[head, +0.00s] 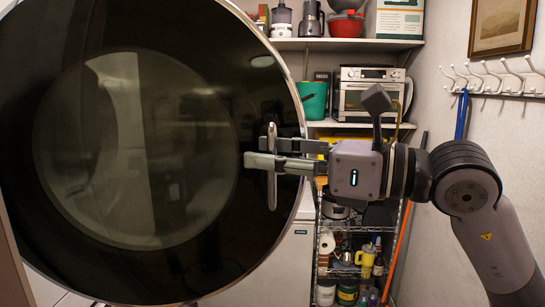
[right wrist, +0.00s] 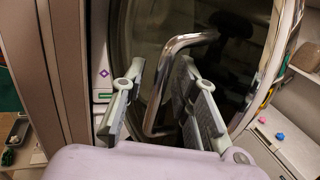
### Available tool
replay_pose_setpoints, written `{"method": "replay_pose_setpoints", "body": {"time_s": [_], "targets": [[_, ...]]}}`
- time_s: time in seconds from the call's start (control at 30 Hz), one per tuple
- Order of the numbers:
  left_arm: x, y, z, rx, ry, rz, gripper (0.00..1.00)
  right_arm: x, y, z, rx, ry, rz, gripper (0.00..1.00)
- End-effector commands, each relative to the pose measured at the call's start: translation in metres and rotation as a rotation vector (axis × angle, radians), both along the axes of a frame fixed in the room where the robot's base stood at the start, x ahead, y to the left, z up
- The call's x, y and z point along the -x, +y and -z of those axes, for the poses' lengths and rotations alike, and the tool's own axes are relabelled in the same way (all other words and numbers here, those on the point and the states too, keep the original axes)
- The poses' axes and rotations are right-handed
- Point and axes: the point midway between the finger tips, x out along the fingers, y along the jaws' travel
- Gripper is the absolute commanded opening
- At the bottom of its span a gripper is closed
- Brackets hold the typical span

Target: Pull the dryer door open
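The dryer door (head: 225,255) is a large round dark glass door with a chrome rim, filling the left half of the head view. Its chrome bar handle (head: 272,190) stands upright near the door's right edge. In the right wrist view the handle (right wrist: 152,110) passes between the fingers of my right gripper (right wrist: 161,80). The fingers are apart, one on each side of the bar, with visible gaps. In the head view the right gripper (head: 275,153) reaches the handle from the right. I cannot tell how far the door stands ajar. My left gripper is out of view.
A white appliance (head: 288,262) stands behind the door's lower right. Shelves at the back hold a toaster oven (head: 350,95) and a green bucket (head: 313,100). A wire rack (head: 345,240) with bottles stands below. A hook rail (head: 495,82) is on the right wall.

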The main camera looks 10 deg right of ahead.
Motion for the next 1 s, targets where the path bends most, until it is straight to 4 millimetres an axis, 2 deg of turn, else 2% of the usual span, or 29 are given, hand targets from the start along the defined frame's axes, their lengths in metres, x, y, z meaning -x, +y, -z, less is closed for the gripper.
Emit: {"method": "replay_pose_setpoints", "body": {"time_s": [0.3,0.43,0.57,0.8,1.0], "targets": [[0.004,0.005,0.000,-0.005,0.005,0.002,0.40,0.000,0.000,0.001,0.000,0.004,0.000,0.31],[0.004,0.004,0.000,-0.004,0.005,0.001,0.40,0.004,-0.008,0.001,0.000,0.004,0.002,0.31],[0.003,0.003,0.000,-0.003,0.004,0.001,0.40,0.015,-0.027,0.002,0.002,0.005,0.005,0.31],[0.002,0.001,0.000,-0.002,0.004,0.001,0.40,0.042,-0.072,0.002,0.001,0.006,0.005,0.31],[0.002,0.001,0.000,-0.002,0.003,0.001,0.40,0.057,-0.095,0.002,0.000,0.006,0.003,0.31]]}}
